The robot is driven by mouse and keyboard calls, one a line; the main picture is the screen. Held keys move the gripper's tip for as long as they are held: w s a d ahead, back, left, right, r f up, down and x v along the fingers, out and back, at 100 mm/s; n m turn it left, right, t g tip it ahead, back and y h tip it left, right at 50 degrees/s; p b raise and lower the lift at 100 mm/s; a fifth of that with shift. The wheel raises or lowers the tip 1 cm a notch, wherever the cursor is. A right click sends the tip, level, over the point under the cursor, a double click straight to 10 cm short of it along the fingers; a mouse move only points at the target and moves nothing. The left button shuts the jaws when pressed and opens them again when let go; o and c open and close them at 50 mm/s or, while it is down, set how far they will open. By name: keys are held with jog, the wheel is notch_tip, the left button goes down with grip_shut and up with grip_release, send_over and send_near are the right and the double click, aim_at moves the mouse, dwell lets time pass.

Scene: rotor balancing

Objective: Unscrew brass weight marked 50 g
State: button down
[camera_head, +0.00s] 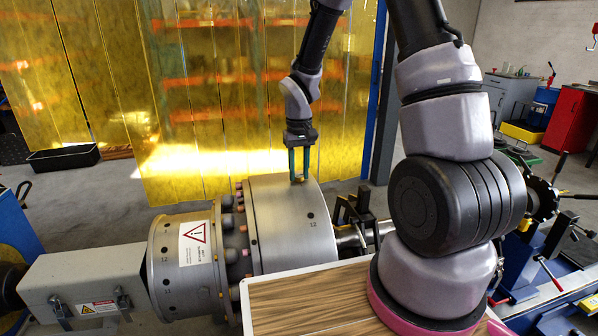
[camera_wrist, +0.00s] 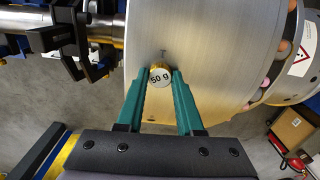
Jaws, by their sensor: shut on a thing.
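The brass weight (camera_wrist: 160,76) has a pale end face marked "50 g" and sits at the curved surface of the large metal rotor drum (camera_wrist: 200,40). My gripper (camera_wrist: 161,78) has its two green fingers closed on the sides of the weight. In the head view my gripper (camera_head: 299,178) reaches down from above to the top of the drum (camera_head: 290,225), and the weight is a small yellowish spot between the fingertips. I cannot tell how far the weight's thread sits in the drum.
A flange ring with several bolts (camera_head: 232,240) joins the drum to a smaller cylinder (camera_head: 183,265) bearing a warning label. A shaft and black bracket (camera_head: 355,212) stand right of the drum. A wood-topped surface (camera_head: 310,300) lies in front. Yellow curtains (camera_head: 200,100) hang behind.

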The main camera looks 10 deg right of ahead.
jog(key=n, duration=0.5)
jog(key=shift+n, duration=0.3)
jog(key=n, duration=0.6)
jog(key=n, duration=0.5)
jog(key=shift+r+n, duration=0.1)
jog(key=shift+n, duration=0.3)
jog(key=n, duration=1.2)
jog(key=shift+n, duration=0.4)
